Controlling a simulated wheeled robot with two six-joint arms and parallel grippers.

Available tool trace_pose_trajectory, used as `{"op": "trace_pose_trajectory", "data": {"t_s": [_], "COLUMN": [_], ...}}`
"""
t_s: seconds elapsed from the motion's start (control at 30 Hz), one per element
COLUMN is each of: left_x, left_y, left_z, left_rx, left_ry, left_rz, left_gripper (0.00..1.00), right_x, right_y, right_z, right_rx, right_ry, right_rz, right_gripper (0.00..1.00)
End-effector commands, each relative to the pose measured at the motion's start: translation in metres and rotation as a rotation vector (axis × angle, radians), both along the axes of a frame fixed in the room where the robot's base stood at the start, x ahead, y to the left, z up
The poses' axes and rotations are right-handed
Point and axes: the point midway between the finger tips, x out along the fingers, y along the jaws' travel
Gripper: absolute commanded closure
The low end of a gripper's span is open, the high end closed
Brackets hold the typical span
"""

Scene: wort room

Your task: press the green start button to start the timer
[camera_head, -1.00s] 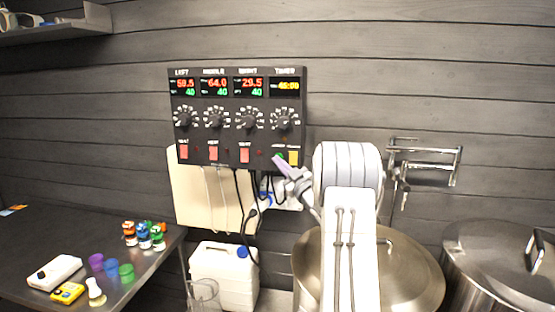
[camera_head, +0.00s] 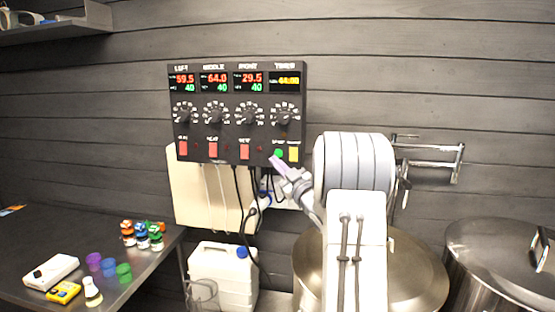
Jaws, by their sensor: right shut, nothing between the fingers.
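The black control panel (camera_head: 236,135) hangs on the wall with several dials and lit displays. My right gripper (camera_head: 275,161) is shut and empty. Its tip is just below and left of the green button; I cannot tell the exact gap in depth. My left gripper is out of view.
A yellow button (camera_head: 293,154) is right beside the green one, and red switches (camera_head: 244,152) line the panel's lower edge. Cables hang below. Steel kettles (camera_head: 420,275) stand at the lower right. A dark table (camera_head: 40,235) with small bottles is at the left.

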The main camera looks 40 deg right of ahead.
Motion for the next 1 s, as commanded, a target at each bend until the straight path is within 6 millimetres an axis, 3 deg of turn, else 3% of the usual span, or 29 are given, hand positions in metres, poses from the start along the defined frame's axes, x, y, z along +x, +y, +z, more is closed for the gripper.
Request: {"op": "trace_pose_trajectory", "data": {"t_s": [0.27, 1.0], "left_x": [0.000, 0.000], "left_y": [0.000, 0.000], "left_z": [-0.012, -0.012], "left_rx": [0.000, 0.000], "left_ry": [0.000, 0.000], "left_rz": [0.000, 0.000], "left_gripper": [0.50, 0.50], "right_x": [-0.013, -0.014], "right_y": [0.016, 0.016], "right_z": [-0.001, 0.000], "right_rx": [0.000, 0.000], "right_ry": [0.000, 0.000], "right_rz": [0.000, 0.000], "right_gripper": [1.00, 1.00]}}
